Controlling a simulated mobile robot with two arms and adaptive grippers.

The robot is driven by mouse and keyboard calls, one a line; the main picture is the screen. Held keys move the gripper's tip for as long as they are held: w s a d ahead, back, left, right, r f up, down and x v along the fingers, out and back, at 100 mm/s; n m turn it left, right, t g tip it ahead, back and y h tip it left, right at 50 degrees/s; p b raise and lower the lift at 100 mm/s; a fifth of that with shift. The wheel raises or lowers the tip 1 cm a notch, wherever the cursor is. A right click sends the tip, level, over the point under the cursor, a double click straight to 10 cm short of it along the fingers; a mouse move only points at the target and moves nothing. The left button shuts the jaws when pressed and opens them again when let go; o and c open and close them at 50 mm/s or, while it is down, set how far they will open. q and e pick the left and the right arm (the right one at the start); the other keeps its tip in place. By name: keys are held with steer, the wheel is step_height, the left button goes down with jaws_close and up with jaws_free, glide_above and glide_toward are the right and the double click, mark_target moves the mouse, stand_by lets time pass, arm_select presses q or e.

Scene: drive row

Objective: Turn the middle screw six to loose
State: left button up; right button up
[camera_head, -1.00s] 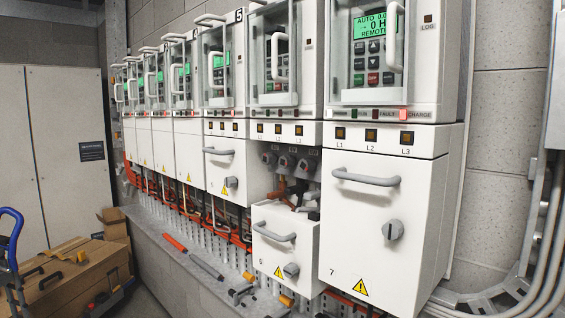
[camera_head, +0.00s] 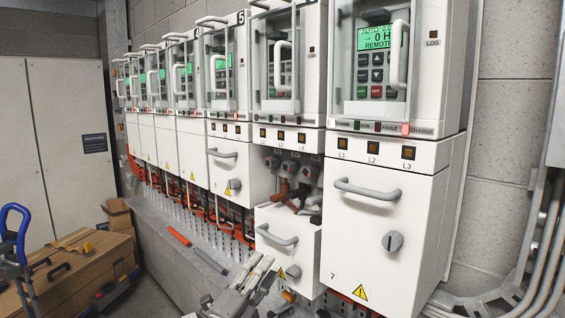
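Drive six has its lower cover (camera_head: 300,248) dropped down, which bares its terminal space. Three dark round screw heads show there in a row; the middle screw (camera_head: 289,167) sits between the left screw (camera_head: 271,162) and the right screw (camera_head: 308,172). Whether it is tight or loose cannot be seen. Brown and black cable ends (camera_head: 290,192) hang below. My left gripper (camera_head: 262,272) is at the bottom centre, in front of the ledge, below and apart from the screws. Its fingers are too unclear to tell open from shut. My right gripper is not in view.
Drive seven (camera_head: 385,230) stands closed to the right, with a protruding handle and knob. Drive five (camera_head: 228,170) is closed to the left. An orange bar (camera_head: 178,236) and a grey bar (camera_head: 210,262) lie on the ledge. Brown boxes (camera_head: 75,275) and a blue handle (camera_head: 14,230) are at left.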

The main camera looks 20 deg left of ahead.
mark_target(289, 166)
arm_select(q)
steer(key=s+d+r+m+g+h, duration=0.25)
steer(key=r+m+h, duration=0.25)
steer(key=r+m, duration=0.3)
steer(key=s+d+r+m+g+h, duration=0.1)
steer(key=d+r+m+h, duration=0.35)
steer(key=r+m, duration=0.4)
steer(key=w+a+r+m+g+y+p, duration=0.2)
steer(key=a+r+m+y, duration=0.4)
steer(key=a+m, duration=0.25)
steer(key=shift+n+t, duration=0.25)
steer(key=shift+n, duration=0.15)
steer(key=p+x, duration=0.5)
steer(key=x, duration=0.4)
steer(key=shift+w+a+r, duration=0.1)
steer(key=shift+w+r, duration=0.05)
steer(key=shift+w, duration=0.4)
steer(key=shift+c, duration=0.3)
steer(key=c, duration=0.7)
